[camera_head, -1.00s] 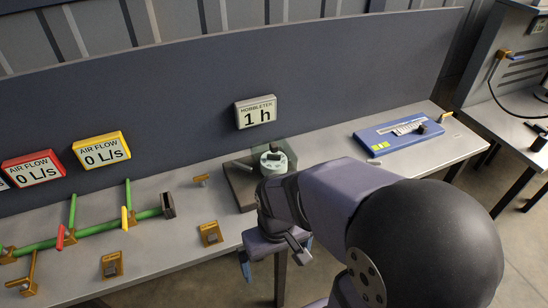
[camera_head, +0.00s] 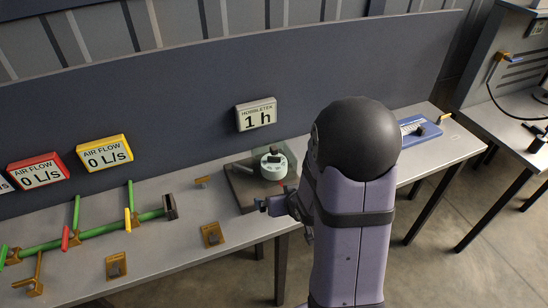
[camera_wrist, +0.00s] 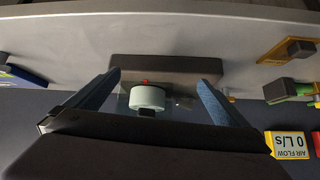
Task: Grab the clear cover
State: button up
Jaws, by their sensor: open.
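A faint, see-through cover (camera_head: 294,152) shows as a pale greenish pane around and behind a round pale-green device (camera_head: 273,166). In the wrist view the device (camera_wrist: 147,97) has a dark knob and a small red mark, and the cover's outline is too faint to tell. My gripper (camera_head: 262,204) is at the front of the dark base. In the wrist view its two blue fingers (camera_wrist: 158,84) are spread wide and empty, with the device between them in the picture.
Green pipes (camera_head: 100,231) with red and yellow valves and brown brackets (camera_head: 212,235) lie to the left.

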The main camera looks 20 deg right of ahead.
aim_at(276, 181)
jog(key=shift+w+d+f+t+b, duration=0.1)
jog(key=shift+w+d+t+b, duration=0.1)
jog(key=shift+w+t, duration=0.3)
jog(key=shift+w+d+t+b, duration=0.15)
jog(key=shift+w+d+t, duration=0.05)
jog(key=shift+w+t, duration=0.3)
jog(key=shift+w+d+t+y+b, duration=0.1)
jog(key=shift+w+t+y+b, duration=0.25)
jog(key=shift+t, duration=0.25)
jog(key=shift+w+d+n+t+b, duration=0.25)
jog(key=shift+n+t+b, duration=0.3)
jog(key=shift+t, duration=0.35)
jog(key=shift+s+d+r+t+y+b, duration=0.15)
jog(key=shift+d+r+t+b, duration=0.15)
jog(key=shift+t, duration=0.2)
jog(key=shift+d+r+t+y+b, duration=0.1)
jog(key=shift+r+t+b, duration=0.1)
jog(key=shift+t+b, duration=0.25)
jog(key=shift+s+d+r+n+t+b, duration=0.15)
jog(key=shift+s+d+r+t+b, duration=0.1)
jog(key=shift+s+d+r+t, duration=0.25)
jog(key=shift+s+d+r+n+t+b, duration=0.1)
jog(key=shift+d+r+t+b, duration=0.2)
jog(key=shift+t, duration=0.35)
jog(key=shift+a, duration=0.2)
